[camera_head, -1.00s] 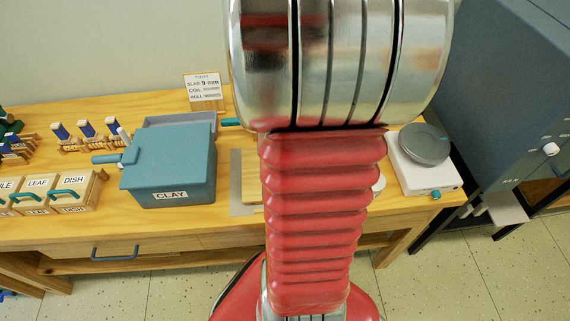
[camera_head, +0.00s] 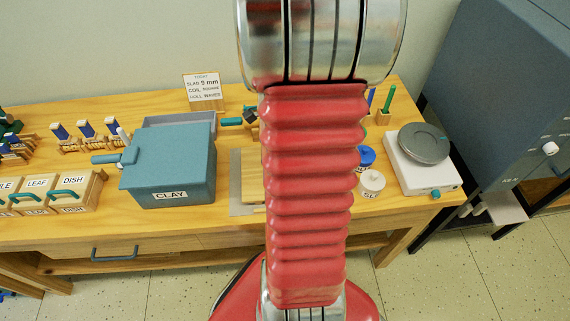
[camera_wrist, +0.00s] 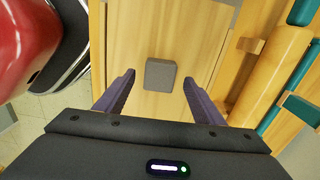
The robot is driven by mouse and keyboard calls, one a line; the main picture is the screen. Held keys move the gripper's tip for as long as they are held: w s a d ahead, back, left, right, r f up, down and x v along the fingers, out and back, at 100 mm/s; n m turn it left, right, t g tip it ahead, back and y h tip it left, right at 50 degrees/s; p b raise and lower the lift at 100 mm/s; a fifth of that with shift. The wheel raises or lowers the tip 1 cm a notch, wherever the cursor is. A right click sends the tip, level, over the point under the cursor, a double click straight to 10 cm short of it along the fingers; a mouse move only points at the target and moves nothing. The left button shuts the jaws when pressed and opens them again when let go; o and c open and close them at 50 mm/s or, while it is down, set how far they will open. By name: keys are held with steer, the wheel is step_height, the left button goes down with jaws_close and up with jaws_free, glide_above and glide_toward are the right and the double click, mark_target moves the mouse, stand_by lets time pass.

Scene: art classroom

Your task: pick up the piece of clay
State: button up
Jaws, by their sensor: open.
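The piece of clay (camera_wrist: 160,74) is a small grey block with rounded corners. In the wrist view it lies on a pale wooden board. My gripper (camera_wrist: 158,82) is open, with one purple finger on each side of the clay in the picture. The clay touches neither finger, and the height between gripper and clay is hard to tell. In the head view my red arm hides the gripper and the clay.
A blue box labelled CLAY (camera_head: 168,172) stands left on the wooden table. A scale (camera_head: 424,162), a white jar (camera_head: 371,183) and a blue-topped jar (camera_head: 366,156) stand right of my arm. A wooden roller (camera_wrist: 270,75) lies right of the clay.

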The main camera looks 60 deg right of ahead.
steer(key=shift+f, duration=0.85)
steer(key=shift+c, duration=0.4)
steer(key=c, duration=1.2)
